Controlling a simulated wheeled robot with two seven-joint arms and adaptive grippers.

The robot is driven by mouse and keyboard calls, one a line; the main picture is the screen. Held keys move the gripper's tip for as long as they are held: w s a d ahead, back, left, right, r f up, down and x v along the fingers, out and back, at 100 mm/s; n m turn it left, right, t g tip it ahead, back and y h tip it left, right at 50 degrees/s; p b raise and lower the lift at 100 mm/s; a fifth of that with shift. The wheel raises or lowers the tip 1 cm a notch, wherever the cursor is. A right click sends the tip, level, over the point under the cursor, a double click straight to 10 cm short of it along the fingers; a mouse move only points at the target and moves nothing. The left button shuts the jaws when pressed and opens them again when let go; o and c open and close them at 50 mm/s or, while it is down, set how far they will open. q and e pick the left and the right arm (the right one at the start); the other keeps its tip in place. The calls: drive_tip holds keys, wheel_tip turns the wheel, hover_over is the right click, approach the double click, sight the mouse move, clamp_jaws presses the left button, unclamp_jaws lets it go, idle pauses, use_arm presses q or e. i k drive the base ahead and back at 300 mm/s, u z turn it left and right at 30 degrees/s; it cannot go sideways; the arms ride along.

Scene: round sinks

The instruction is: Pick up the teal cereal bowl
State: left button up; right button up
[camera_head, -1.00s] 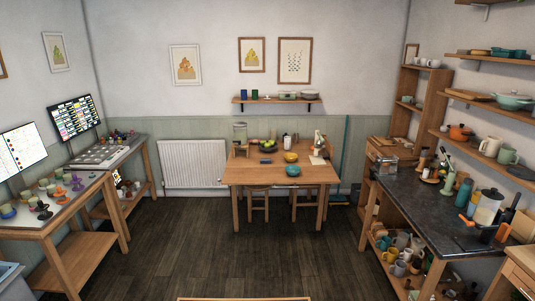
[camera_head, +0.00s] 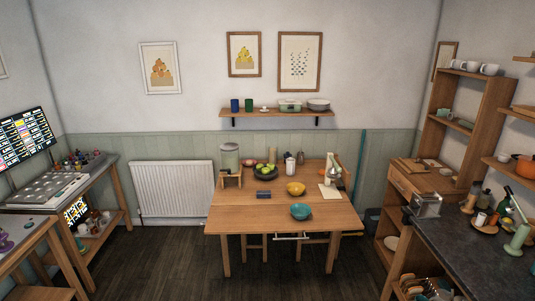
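The teal cereal bowl (camera_head: 301,212) sits upright on the wooden table (camera_head: 238,216), near its front edge and right of the middle. It looks empty. A yellow bowl (camera_head: 295,188) stands just behind it, apart from it. Neither of my grippers shows in the head view, so their state is hidden. Nothing is touching the teal bowl.
On the table are a dark fruit bowl (camera_head: 266,172), a drink dispenser (camera_head: 230,160), a small dark box (camera_head: 264,194) and a white sheet (camera_head: 328,192). Chairs are tucked underneath. Dark wooden floor (camera_head: 165,262) in front is clear. A dark counter (camera_head: 470,246) stands right, desks left.

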sight(300, 212)
drive_tip(key=i, duration=3.15)
drive_tip(key=z, duration=0.1)
